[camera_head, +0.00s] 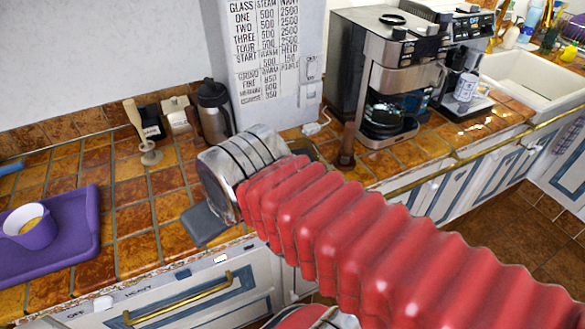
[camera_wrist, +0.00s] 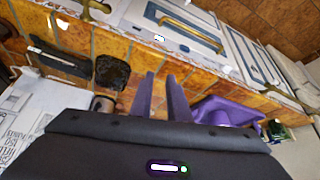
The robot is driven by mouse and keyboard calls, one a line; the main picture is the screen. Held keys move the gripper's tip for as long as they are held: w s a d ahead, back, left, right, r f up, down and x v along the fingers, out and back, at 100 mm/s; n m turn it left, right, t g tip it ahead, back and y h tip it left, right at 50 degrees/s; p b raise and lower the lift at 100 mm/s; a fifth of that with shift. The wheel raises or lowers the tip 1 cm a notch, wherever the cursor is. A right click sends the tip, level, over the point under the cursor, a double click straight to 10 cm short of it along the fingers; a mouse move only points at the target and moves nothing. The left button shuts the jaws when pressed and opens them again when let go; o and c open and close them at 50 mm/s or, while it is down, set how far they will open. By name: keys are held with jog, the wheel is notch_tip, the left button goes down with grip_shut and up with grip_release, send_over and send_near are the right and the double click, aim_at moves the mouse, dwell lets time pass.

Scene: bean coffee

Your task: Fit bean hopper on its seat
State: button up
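I cannot pick out the bean hopper or its seat for certain. A steel coffee machine (camera_head: 385,75) stands at the back of the counter in the head view, with a black ring (camera_head: 393,19) on its top and a dark glass jug (camera_head: 384,118) inside. In the wrist view my gripper (camera_wrist: 161,78) shows two dark fingers set apart, with only tiled counter seen between them. A dark block (camera_wrist: 112,71) lies on the counter beside the fingers. In the head view my wrist and red arm cover the middle of the counter, and the fingertips are not clear.
A purple tray (camera_head: 85,262) with a purple cup (camera_head: 30,226) is at the left. A wooden pestle-like tool (camera_head: 147,148), a black box (camera_head: 151,122) and a steel flask (camera_head: 214,112) stand near the wall. A mug (camera_head: 466,86) and sink (camera_head: 535,80) are at right.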

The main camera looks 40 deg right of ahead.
jog(key=w+d+f+m+g, duration=0.1)
jog(key=w+d+m, duration=0.3)
jog(key=d+m, duration=0.7)
jog(key=w+d+f+m+h, duration=0.1)
jog(key=w+d+m, duration=0.2)
jog(key=d+m, duration=0.8)
jog(key=d, duration=0.5)
jog(key=shift+w+m+g, duration=0.3)
jog(key=shift+w+g, duration=0.05)
jog(key=shift+g, duration=0.05)
jog(key=shift+d, duration=0.1)
jog(key=shift+x, duration=4.95)
grip_shut()
jog(key=shift+w+d+r, duration=0.1)
jog(key=shift+r, duration=0.05)
jog(key=shift+r, duration=2.9)
